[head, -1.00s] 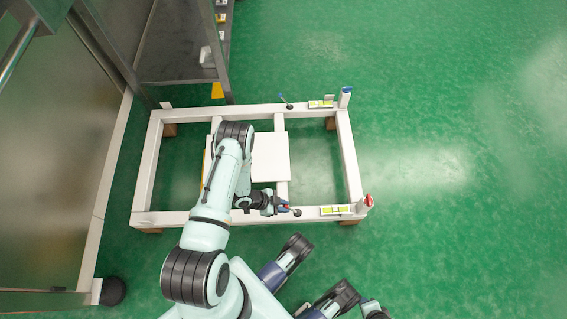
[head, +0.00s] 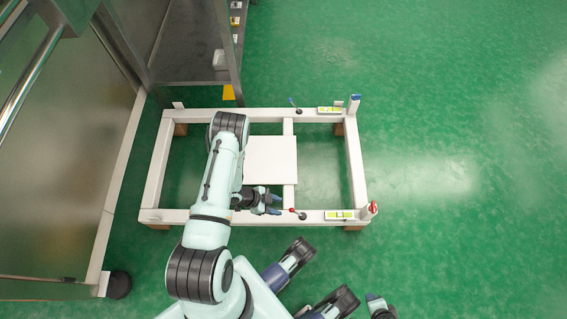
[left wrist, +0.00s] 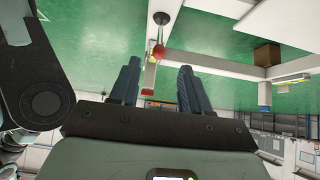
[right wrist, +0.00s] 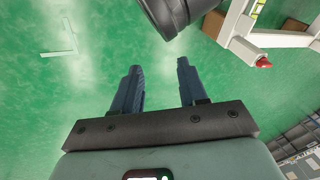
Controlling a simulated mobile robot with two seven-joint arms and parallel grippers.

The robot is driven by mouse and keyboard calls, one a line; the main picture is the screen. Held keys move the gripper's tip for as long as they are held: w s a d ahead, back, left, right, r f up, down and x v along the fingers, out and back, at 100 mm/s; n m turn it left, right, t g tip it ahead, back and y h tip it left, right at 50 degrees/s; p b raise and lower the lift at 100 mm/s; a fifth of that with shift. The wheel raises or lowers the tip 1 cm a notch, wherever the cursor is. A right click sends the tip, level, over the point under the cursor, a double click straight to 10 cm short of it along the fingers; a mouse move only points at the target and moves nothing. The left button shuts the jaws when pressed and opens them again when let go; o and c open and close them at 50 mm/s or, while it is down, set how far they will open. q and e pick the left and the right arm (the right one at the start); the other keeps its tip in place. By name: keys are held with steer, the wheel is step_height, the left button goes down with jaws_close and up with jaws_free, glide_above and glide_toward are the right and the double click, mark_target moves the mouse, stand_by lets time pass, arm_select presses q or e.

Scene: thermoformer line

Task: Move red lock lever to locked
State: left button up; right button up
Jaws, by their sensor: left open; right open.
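The red lock lever (head: 293,210) stands on the near beam of the white frame (head: 240,214). Its red knob leans left of its dark round base. In the left wrist view the red knob (left wrist: 157,52) shows between and just beyond the fingertips. My left gripper (head: 278,205) is open, just left of the knob and apart from it in the head view. In the left wrist view its fingers (left wrist: 159,68) hold nothing. My right gripper (right wrist: 156,80) is open and empty over the green floor, away from the frame.
Spirit levels (head: 340,215) lie on the near and far beams, with a red-capped corner post (head: 373,208) at near right. A white plate (head: 271,160) spans the frame's middle. Floor to the right is clear.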

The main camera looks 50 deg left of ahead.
arm_select(q)
steer(key=p+v, duration=0.1)
steer(key=v, duration=0.4)
steer(key=shift+s+a+r, duration=0.15)
steer(key=shift+s+r, duration=0.05)
steer(key=shift+r, duration=0.05)
arm_select(e)
steer(key=s, duration=0.1)
steer(key=s+a+r, duration=0.1)
steer(key=shift+s+a+r+g, duration=0.2)
steer(key=shift+s+r+g, duration=0.1)
steer(key=shift+s+g, duration=0.1)
